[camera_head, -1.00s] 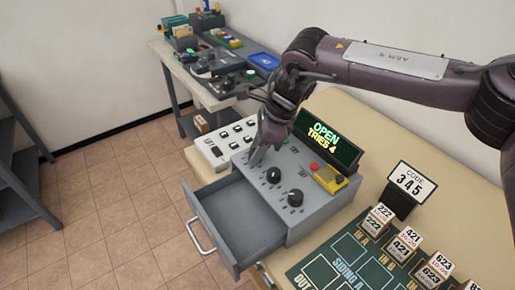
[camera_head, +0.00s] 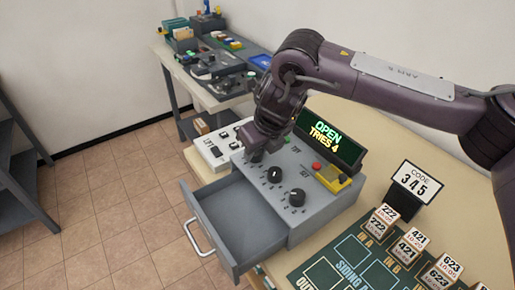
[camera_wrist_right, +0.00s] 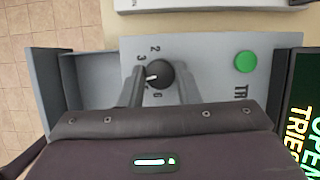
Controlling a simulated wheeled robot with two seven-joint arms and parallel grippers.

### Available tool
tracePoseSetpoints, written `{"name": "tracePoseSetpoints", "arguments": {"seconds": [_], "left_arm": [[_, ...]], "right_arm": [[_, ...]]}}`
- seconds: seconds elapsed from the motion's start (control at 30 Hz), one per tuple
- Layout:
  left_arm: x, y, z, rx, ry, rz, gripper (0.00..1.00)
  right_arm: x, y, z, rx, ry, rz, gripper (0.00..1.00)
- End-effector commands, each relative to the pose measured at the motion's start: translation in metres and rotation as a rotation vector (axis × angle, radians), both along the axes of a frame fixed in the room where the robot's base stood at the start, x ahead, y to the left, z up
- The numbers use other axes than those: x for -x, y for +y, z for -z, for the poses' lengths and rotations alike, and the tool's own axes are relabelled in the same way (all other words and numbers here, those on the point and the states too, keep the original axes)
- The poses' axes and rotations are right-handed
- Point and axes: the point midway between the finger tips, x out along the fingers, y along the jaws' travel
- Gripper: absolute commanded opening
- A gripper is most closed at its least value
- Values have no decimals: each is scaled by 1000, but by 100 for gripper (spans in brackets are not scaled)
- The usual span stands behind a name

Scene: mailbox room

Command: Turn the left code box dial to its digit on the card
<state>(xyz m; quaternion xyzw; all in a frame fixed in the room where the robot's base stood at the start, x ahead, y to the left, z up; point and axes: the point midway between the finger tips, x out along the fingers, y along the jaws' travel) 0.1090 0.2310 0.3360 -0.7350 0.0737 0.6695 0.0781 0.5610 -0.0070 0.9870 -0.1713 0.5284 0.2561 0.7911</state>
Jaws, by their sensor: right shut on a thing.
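The grey code box (camera_head: 318,212) stands on the table with its drawer (camera_head: 240,222) pulled open and empty. Its display (camera_head: 328,138) reads "OPEN TRIES 4". The card (camera_head: 415,184) reads "CODE 345". My right gripper (camera_head: 257,155) is over the left dial, pointing down, and mostly hides it in the head view. In the right wrist view the gripper (camera_wrist_right: 160,85) is shut on the black left dial (camera_wrist_right: 158,73), one finger on each side. The dial's white mark points toward the printed 3 and 4 side; the exact digit is unclear. My left gripper is not in view.
A red button (camera_head: 316,166), a yellow part (camera_head: 333,178) and a green button (camera_wrist_right: 245,62) are on the box. Numbered blocks (camera_head: 408,246) stand on the green siding mat (camera_head: 340,262).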

Motion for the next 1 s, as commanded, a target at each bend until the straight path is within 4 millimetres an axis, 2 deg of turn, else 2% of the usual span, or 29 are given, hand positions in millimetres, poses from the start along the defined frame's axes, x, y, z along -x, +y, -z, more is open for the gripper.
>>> {"name": "tracePoseSetpoints", "arguments": {"seconds": [0.37, 0.7, 1.0], "left_arm": [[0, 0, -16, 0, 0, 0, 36], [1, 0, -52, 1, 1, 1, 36], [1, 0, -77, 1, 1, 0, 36]], "right_arm": [[1, 3, -5, 0, -2, 358, 7], [1, 5, -7, 0, -3, 658, 7], [0, 5, -5, -2, -2, 834, 7]]}}
